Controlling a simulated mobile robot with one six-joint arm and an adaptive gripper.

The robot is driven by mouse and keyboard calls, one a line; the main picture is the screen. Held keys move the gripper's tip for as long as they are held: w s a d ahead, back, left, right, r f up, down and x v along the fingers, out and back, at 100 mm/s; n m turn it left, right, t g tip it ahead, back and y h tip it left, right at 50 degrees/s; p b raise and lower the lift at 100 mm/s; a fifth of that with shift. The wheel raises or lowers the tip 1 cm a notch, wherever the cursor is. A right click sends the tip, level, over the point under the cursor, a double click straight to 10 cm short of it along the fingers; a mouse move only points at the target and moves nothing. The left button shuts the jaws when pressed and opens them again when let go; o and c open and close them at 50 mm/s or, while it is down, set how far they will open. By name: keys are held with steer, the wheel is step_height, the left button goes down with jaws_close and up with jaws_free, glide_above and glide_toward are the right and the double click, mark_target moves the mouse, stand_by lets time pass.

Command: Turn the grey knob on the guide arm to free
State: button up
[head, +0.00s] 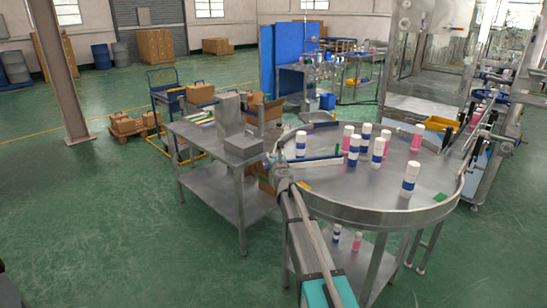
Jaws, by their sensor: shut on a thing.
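The round steel turntable (350,190) stands at the right in the head view. The guide arm (316,162), a pale bar with a dark blue edge, lies low across its left part. My arm reaches up from the bottom to the table's left rim. My gripper (282,172) is at its far end, at the guide arm's left end, and is small here. It is shut at the place of the grey knob; the knob itself is hidden by the gripper, and its setting cannot be seen.
Several white-and-blue cans (378,150) and pink-and-white cans (417,138) stand upright on the turntable. A steel side table (190,133) with a grey machine (230,115) stands close left. More cans stand on a shelf below. The green floor at left is clear.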

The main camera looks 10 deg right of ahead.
steer(key=shift+w+n+g+y, duration=0.1)
steer(key=shift+n+g+y, duration=0.15)
steer(key=shift+n+y, duration=1.05)
steer(key=shift+n+g+y, duration=0.25)
steer(key=shift+n+y, duration=0.45)
steer(key=shift+y, duration=1.1)
steer(key=o, duration=1.1)
steer(key=shift+o, duration=0.2)
steer(key=shift+s, duration=0.2)
steer(key=v, duration=1.1)
steer(key=shift+s, duration=0.35)
steer(key=shift+d, duration=0.1)
